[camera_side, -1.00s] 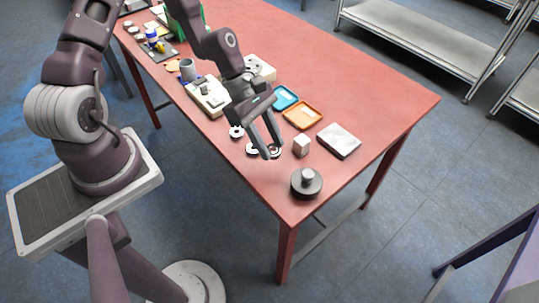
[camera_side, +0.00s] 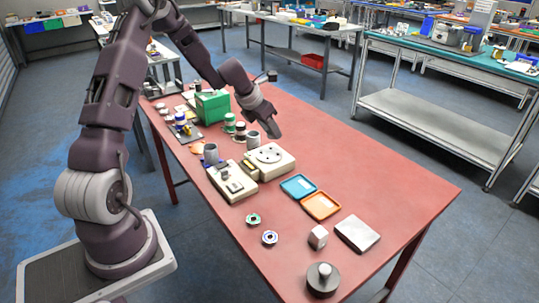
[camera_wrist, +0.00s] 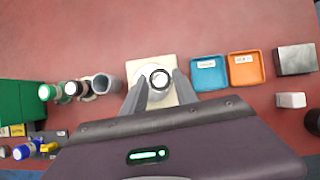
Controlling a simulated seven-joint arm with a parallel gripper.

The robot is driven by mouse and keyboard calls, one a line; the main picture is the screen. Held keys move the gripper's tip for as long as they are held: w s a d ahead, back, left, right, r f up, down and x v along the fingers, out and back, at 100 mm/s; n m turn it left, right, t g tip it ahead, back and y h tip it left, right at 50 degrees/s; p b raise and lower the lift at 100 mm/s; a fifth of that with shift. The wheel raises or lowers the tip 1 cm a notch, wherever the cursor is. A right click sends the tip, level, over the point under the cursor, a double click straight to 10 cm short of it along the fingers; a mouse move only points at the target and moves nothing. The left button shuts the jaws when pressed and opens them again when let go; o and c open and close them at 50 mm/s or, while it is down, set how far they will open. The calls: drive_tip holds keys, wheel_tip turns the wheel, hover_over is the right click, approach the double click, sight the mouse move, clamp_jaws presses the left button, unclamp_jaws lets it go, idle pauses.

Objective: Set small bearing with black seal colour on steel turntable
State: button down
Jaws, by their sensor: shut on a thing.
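My gripper (camera_side: 274,130) is above the beige unit with the pale round turntable (camera_side: 268,153). In the wrist view my gripper (camera_wrist: 159,84) is shut on a small ring-shaped bearing (camera_wrist: 159,73) with a pale face and dark ring. The bearing lies over the round plate, whose beige housing (camera_wrist: 138,68) shows around it. The bearing cannot be made out in the side view, and the gap below it cannot be judged. Two other bearings lie on the red table, one with a green seal (camera_side: 253,219) and one with a blue seal (camera_side: 269,238).
A beige device (camera_side: 232,181) stands left of the turntable, with a grey cup (camera_side: 211,154) behind it. Blue (camera_side: 298,187) and orange (camera_side: 321,206) trays, a metal block (camera_side: 357,233) and a dark round weight (camera_side: 322,279) lie nearer. A green box (camera_side: 212,106) stands farther back.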

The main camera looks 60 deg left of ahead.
drive_tip(key=a+r+n, duration=0.1)
drive_tip(key=a, duration=0.1)
approach(271, 153)
drive_tip(key=shift+y, duration=0.4)
drive_tip(key=x, duration=0.6)
drive_tip(key=shift+w+d, duration=0.15)
drive_tip(key=shift+d, duration=0.1)
drive_tip(key=c, duration=0.9)
unclamp_jaws()
drive_tip(key=shift+c, duration=0.2)
